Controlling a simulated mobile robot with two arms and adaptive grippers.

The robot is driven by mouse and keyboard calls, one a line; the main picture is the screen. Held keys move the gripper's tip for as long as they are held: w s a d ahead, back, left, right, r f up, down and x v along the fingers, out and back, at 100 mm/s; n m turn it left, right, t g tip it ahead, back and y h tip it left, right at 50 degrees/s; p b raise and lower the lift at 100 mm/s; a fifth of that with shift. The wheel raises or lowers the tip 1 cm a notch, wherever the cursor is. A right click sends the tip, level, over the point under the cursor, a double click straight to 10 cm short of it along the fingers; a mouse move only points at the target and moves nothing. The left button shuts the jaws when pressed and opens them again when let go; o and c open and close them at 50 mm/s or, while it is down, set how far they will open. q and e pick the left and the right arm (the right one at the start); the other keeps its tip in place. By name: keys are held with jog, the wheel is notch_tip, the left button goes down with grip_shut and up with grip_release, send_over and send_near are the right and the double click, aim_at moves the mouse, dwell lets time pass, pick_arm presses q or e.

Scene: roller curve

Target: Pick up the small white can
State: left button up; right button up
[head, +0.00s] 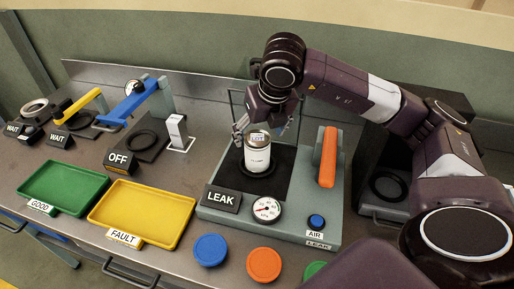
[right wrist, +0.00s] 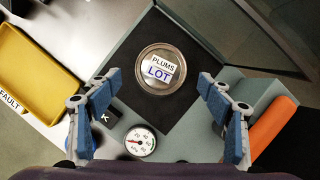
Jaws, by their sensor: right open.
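The small white can (head: 257,158) stands upright on the black pad of the grey leak station (head: 215,212). In the right wrist view its round top (right wrist: 160,69) faces the camera, with labels reading PLUMS and LOT. My right gripper (head: 263,126) is above and around the top of the can in the head view. Its two blue-padded fingers are spread wide in the right wrist view (right wrist: 158,82), one to each side of the can, with visible gaps. It holds nothing. My left gripper is not in view.
An orange lever (head: 328,157) stands right of the can, and a dial gauge (head: 266,208) and a LEAK sign (head: 222,198) are in front. A green tray (head: 64,187) and yellow tray (head: 140,212) lie empty at left. Coloured discs (head: 210,250) line the front edge.

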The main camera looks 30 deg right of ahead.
aim_at(258, 138)
jog(key=p+x, duration=0.1)
jog(key=x, duration=0.3)
jog(key=shift+w+d+f+p, duration=0.2)
jog(key=shift+w+f+p, duration=0.05)
jog(key=shift+w+p, duration=0.1)
jog(key=shift+f, duration=0.1)
jog(key=c, duration=1.5)
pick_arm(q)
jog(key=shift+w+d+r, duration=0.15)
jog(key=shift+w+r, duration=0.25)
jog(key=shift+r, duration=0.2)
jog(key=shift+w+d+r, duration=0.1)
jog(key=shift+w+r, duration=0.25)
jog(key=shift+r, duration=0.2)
pick_arm(e)
jog(key=shift+c, duration=0.7)
